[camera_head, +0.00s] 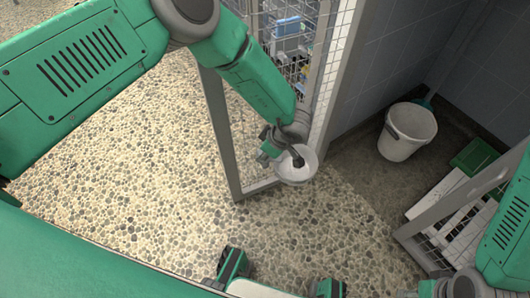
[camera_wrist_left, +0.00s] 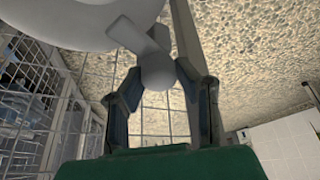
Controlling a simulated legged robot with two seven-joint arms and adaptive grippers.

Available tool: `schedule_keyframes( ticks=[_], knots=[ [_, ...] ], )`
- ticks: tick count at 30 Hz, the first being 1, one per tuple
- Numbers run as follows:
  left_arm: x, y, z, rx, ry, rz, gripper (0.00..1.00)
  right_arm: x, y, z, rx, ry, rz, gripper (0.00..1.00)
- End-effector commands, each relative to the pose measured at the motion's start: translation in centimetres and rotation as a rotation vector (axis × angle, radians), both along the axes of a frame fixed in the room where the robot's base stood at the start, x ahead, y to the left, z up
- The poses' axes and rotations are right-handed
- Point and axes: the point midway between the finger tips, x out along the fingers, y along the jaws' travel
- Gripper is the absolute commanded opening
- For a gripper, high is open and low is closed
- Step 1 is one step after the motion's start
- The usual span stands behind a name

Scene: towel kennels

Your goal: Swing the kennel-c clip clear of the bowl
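The white bowl (camera_head: 298,176) hangs at the free lower edge of the mesh kennel door; its pale underside or rim fills the upper left of the left wrist view (camera_wrist_left: 60,22). The clip, a grey piece with a round knob (camera_wrist_left: 157,73) and short wings, sits beside the bowl. My left gripper (camera_head: 272,147) is at the bowl's left edge. In the left wrist view its two fingers (camera_wrist_left: 159,76) lean inward with their tips on either side of the knob, seemingly closed on it. My right gripper (camera_head: 428,290) is only partly visible at the lower right edge; its fingers are cut off.
The mesh kennel door (camera_head: 223,130) stands in a grey frame, with shelved items behind it. A white bucket (camera_head: 405,135) is by the tiled wall. A white slatted platform (camera_head: 455,200) and a green box (camera_head: 475,155) lie right. The pebbled floor (camera_head: 130,180) is open left of the door.

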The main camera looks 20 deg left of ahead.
Motion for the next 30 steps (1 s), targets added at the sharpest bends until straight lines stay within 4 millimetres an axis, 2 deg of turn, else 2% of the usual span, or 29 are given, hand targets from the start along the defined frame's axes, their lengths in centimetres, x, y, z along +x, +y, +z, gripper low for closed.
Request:
schedule_keyframes(
  ticks=[8,14,30],
  knots=[
    [0.1,-0.2,0.1,-0.004,-0.002,-0.022,0.0,0.0,0.0,0.2,0.0,0.0,0.0,0.4],
    [0.0,-0.2,0.2,-0.004,-0.002,-0.103,0.0,0.0,0.0,1.1,0.0,0.0,0.0,0.4],
    [0.1,-0.2,0.4,-0.005,-0.004,-0.58,0.0,0.0,0.0,4.6,0.0,0.0,0.0,0.4]
  ],
)
